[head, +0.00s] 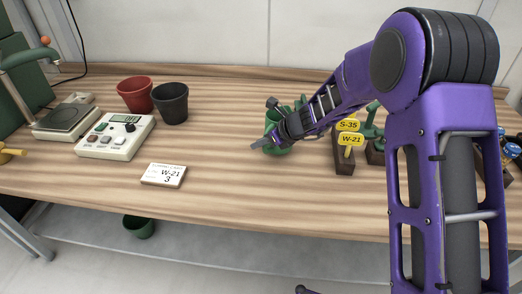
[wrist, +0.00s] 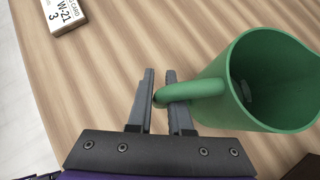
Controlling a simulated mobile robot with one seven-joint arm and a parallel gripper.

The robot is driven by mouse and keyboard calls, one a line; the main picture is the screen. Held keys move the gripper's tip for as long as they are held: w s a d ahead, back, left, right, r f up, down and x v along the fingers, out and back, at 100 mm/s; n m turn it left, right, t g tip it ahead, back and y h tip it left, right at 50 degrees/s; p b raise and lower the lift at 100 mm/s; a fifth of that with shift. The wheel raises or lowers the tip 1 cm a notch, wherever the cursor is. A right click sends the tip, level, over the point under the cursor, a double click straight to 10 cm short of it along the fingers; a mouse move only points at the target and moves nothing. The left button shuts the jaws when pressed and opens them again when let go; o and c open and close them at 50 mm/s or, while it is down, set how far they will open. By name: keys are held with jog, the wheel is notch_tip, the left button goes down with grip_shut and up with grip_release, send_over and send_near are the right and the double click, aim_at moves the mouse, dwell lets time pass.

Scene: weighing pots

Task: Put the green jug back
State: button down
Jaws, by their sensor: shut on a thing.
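The green jug (wrist: 270,85) is at the right in the wrist view, its open mouth showing and its handle pointing left. My gripper (wrist: 160,98) is shut on the jug's handle, with one finger on each side of it. In the head view the jug (head: 272,122) is at the middle of the table, partly hidden behind my gripper (head: 268,143). I cannot tell whether the jug touches the table.
A W-21 card (head: 164,175) lies near the table's front edge. A red pot (head: 134,93), a black pot (head: 171,103), a control box (head: 114,137) and a scale (head: 66,121) stand left. Yellow S-35 and W-21 signs (head: 349,139) on dark blocks stand right of the jug. A green pot (head: 139,227) is below the table.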

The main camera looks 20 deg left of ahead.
jog(key=shift+f, duration=0.95)
jog(key=shift+f, duration=0.15)
jog(key=c, duration=0.8)
grip_release()
jog(key=shift+c, duration=0.2)
jog(key=shift+d+r, duration=0.2)
jog(key=shift+r, duration=0.25)
jog(key=p+v, duration=0.2)
jog(key=v, duration=0.9)
jog(key=shift+d, duration=0.2)
